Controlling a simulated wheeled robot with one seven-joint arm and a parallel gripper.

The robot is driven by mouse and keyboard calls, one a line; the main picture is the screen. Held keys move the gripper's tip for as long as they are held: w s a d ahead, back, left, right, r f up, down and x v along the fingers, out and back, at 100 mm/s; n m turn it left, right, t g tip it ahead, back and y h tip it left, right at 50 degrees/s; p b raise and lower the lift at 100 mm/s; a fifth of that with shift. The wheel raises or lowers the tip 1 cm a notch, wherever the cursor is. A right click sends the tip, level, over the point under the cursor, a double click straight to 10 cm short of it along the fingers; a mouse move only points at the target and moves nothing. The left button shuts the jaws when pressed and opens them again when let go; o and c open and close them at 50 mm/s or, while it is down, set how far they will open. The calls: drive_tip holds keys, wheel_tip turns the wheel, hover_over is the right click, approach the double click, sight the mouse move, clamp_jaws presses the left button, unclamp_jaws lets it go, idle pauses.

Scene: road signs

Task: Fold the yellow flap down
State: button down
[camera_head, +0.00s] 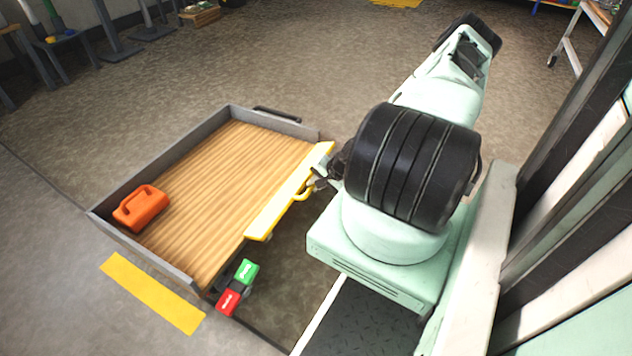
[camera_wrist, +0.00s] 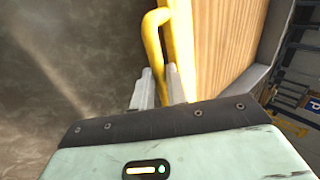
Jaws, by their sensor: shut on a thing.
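The yellow flap (camera_head: 285,196) runs along the near right edge of a low cart with a wooden bed (camera_head: 215,175). I cannot tell its exact tilt. A yellow loop handle (camera_head: 305,191) sticks out from its outer side. My gripper (camera_head: 318,182) reaches the handle from the right, and the arm partly hides the jaws. In the wrist view my gripper (camera_wrist: 160,88) is shut on the yellow handle (camera_wrist: 150,38). The flap (camera_wrist: 180,45) and wooden bed lie just to the right of the fingers there.
Grey walls (camera_head: 165,165) edge the bed's other sides. An orange case (camera_head: 141,207) sits at the bed's left corner. Green (camera_head: 246,271) and red (camera_head: 228,302) blocks are near the front corner. A yellow floor stripe (camera_head: 152,292) lies in front. Floor beyond the cart is open.

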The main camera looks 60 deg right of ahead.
drive_tip(key=shift+s+f, duration=0.7)
drive_tip(key=c, duration=1.4)
unclamp_jaws()
drive_tip(key=shift+r, duration=0.1)
drive_tip(key=p+v, duration=0.7)
drive_tip(key=v, duration=1)
drive_tip(key=shift+r, duration=0.3)
drive_tip(key=shift+w, duration=0.15)
